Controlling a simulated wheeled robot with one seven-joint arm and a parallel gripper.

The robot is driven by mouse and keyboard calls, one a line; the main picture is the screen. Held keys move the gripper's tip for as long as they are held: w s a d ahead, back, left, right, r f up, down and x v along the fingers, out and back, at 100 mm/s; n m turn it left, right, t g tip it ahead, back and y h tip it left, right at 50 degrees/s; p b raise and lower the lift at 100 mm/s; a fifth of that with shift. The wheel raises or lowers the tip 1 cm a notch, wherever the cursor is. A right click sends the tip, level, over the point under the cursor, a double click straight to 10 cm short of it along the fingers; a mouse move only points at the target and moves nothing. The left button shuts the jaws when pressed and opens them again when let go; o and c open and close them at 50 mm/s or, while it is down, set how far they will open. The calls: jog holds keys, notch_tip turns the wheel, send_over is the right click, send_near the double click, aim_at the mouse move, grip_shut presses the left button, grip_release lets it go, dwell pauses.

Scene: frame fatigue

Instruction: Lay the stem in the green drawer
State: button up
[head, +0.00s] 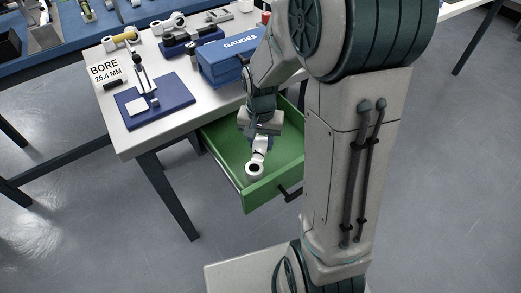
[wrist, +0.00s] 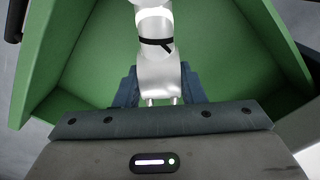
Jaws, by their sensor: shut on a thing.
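The silver stem (wrist: 157,72) is between the fingers of my gripper (wrist: 158,88) in the wrist view, with a dark band across it and a bright end. My gripper is shut on it, and the jaws hide part of the stem. In the head view, the stem (head: 255,167) points down from my gripper (head: 262,142) over the inside of the green drawer (head: 222,142). The drawer is pulled open, and its green floor (wrist: 215,50) and walls surround the stem in the wrist view. I cannot tell whether the stem touches the drawer floor.
The white table (head: 120,127) holds a blue GAUGES box (head: 225,62), a blue plate with a stand (head: 155,105), a BORE card (head: 105,71) and several metal parts. The drawer's black handle (head: 290,193) sticks out in front. My arm hides the drawer's right part.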

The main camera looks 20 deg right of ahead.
aim_at(261, 150)
jog(key=shift+f+b, duration=0.4)
jog(key=shift+f, duration=1.55)
jog(key=shift+f, duration=0.2)
jog(key=o, duration=1.1)
jog(key=shift+c, duration=0.2)
jog(key=shift+r, duration=0.1)
